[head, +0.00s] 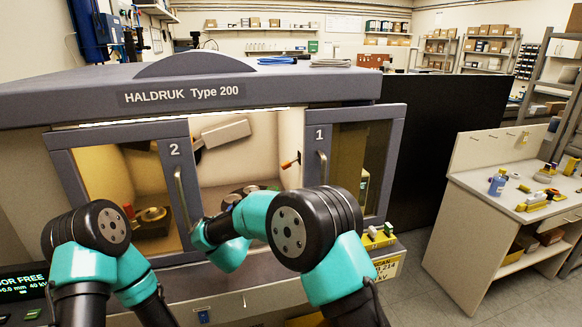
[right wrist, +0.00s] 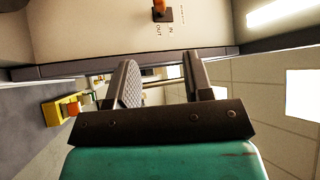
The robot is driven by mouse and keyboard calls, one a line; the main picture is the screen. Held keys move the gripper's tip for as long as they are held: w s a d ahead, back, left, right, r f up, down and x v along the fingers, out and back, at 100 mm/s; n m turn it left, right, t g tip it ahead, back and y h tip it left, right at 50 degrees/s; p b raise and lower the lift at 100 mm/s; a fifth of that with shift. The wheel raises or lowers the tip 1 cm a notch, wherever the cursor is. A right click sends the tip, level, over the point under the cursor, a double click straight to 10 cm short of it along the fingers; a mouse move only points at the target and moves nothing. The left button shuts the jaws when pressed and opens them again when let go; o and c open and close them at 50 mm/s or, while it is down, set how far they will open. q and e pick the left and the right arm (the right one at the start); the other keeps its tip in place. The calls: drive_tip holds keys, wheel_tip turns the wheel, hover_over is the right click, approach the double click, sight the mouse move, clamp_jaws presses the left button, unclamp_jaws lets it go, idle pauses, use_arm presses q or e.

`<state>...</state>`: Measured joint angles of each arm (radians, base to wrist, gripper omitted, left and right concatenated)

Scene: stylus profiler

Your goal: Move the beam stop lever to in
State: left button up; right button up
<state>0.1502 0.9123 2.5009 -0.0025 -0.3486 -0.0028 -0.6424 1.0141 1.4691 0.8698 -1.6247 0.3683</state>
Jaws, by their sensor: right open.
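The beam stop lever (head: 290,162) is a small orange-tipped lever on the inner right wall of the cabinet, seen through the gap between doors 2 and 1. In the right wrist view the orange lever (right wrist: 159,6) stands on a dark plate at the top edge, partly cut off, with OUT and IN printed beside it. Its exact setting is hard to tell. My right gripper (right wrist: 163,85) is open and empty, apart from the lever, its fingers pointing toward that wall. My left gripper is out of sight.
Door 2 (head: 176,185) and door 1 (head: 318,155) frame the opening. A yellow holder (head: 378,238) with small items sits at the cabinet's front right. A workbench (head: 475,195) stands farther right.

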sight(285, 168)
drive_tip(key=shift+w, duration=0.15)
drive_tip(key=x, duration=1.7)
drive_tip(key=shift+w, duration=0.1)
drive_tip(key=shift+c, duration=0.4)
clamp_jaws()
